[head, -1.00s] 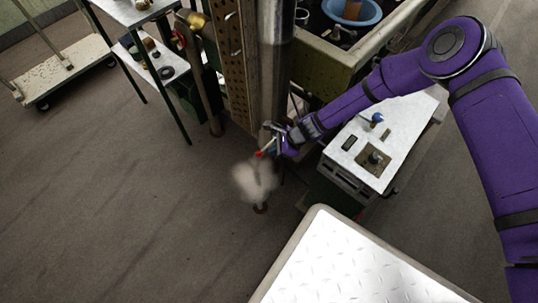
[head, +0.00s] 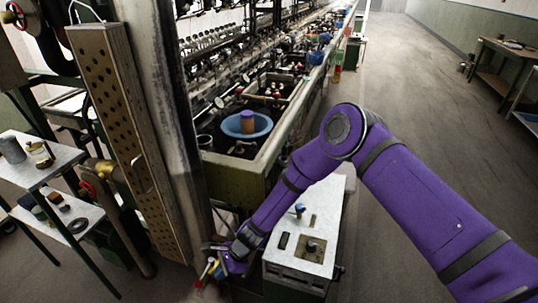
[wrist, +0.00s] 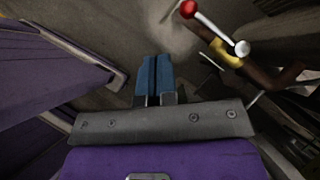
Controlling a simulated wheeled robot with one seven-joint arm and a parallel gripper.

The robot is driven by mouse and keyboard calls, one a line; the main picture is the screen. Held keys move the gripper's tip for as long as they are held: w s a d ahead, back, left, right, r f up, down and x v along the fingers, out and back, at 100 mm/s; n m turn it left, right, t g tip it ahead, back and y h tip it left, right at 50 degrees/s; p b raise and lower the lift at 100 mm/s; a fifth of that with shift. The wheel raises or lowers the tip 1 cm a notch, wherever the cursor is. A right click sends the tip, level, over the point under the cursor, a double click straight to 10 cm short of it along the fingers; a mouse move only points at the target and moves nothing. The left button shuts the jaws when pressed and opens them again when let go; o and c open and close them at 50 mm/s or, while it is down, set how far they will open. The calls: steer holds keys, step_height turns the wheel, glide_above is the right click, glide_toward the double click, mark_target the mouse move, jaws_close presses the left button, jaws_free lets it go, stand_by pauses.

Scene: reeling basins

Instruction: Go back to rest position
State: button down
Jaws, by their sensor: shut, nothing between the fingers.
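My gripper (head: 212,268) is at the lower middle of the head view, at the end of my purple arm, low beside the foot of a metal post. In the wrist view my gripper (wrist: 153,62) shows its two blue fingers pressed together with nothing between them. A lever with a red ball and a white ball (wrist: 242,48) is to the right of the fingers in the wrist view, apart from them. In the head view the fingertips are small and partly lost against the lever.
A grey-topped cabinet (head: 327,221) stands just right of my gripper. The metal post (head: 165,110) and a perforated plank (head: 125,120) rise on the left. A blue basin (head: 246,126) sits in the long machine behind. The aisle floor (head: 425,110) on the right is clear.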

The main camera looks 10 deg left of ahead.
steer(key=w+d+r+n+t, duration=0.15)
steer(key=w+d+r, duration=0.4)
steer(key=r, duration=0.55)
steer(key=w+d+r+n+t+h, duration=0.1)
steer(key=w+d+r+n, duration=0.4)
steer(key=r, duration=0.6)
steer(key=w+d+r+t, duration=0.1)
steer(key=w+d+r, duration=0.4)
steer(key=r, duration=0.6)
steer(key=s+d+r+n+t+h, duration=0.2)
steer(key=s+d+r+n+t, duration=0.15)
steer(key=d+r, duration=1.35)
steer(key=s+d+r+t+h, duration=0.1)
steer(key=s+d+r, duration=0.3)
steer(key=s+d, duration=0.7)
steer(key=s+d+r+t+h, duration=0.1)
steer(key=s+d+r, duration=0.4)
steer(key=s+d, duration=0.6)
steer(key=shift+s+d+n+t+h, duration=0.3)
steer(key=shift+t+h, duration=0.1)
steer(key=shift+h, duration=0.2)
steer(key=shift+r, duration=0.1)
